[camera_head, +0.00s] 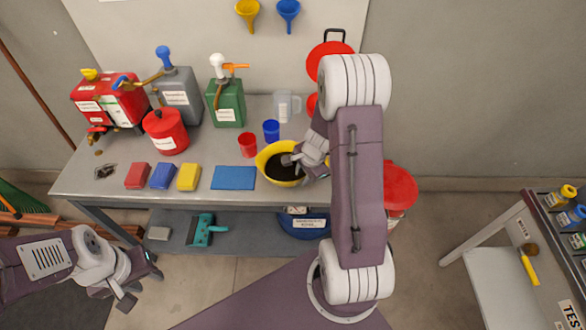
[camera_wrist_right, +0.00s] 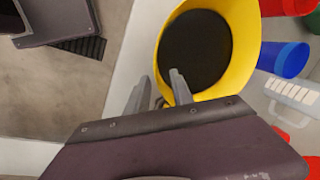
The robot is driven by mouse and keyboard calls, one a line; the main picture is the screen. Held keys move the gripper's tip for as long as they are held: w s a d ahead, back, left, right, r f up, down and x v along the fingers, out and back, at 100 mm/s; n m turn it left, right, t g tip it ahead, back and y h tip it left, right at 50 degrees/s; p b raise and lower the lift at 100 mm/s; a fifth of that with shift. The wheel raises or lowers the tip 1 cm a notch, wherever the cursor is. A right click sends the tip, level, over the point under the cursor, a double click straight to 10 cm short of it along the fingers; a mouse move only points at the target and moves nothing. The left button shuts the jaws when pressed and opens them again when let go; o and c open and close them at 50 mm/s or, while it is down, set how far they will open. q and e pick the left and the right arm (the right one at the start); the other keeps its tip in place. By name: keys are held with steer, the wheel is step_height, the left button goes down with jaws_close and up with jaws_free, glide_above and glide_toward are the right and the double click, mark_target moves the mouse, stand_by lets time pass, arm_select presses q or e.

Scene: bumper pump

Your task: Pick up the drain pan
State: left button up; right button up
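The drain pan, a round yellow pan (camera_head: 267,155) with dark contents, sits at the bench's front edge. In the right wrist view the yellow pan (camera_wrist_right: 246,42) fills the upper middle. My right gripper (camera_head: 296,159) is at the pan's right side, partly hidden by my arm. In the right wrist view my right gripper's fingers (camera_wrist_right: 158,88) stand apart at the near rim, one outside it and one over the inside; contact cannot be told. My left gripper (camera_head: 140,282) is open and empty, low at the left, away from the bench.
On the bench (camera_head: 110,183) are red and blue cups (camera_head: 271,131), a clear jug (camera_head: 287,105), a blue mat (camera_head: 233,178), coloured sponges (camera_head: 163,176) and several cans at the back. A lower shelf holds a blue tub (camera_head: 303,225). A side table (camera_head: 505,280) stands right.

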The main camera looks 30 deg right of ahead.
steer(key=x, duration=0.2)
steer(key=shift+w+f+b, duration=0.1)
steer(key=shift+f+b, duration=0.2)
steer(key=shift+b, duration=0.05)
steer(key=shift+r, duration=0.1)
jaws_close()
stand_by(0.9)
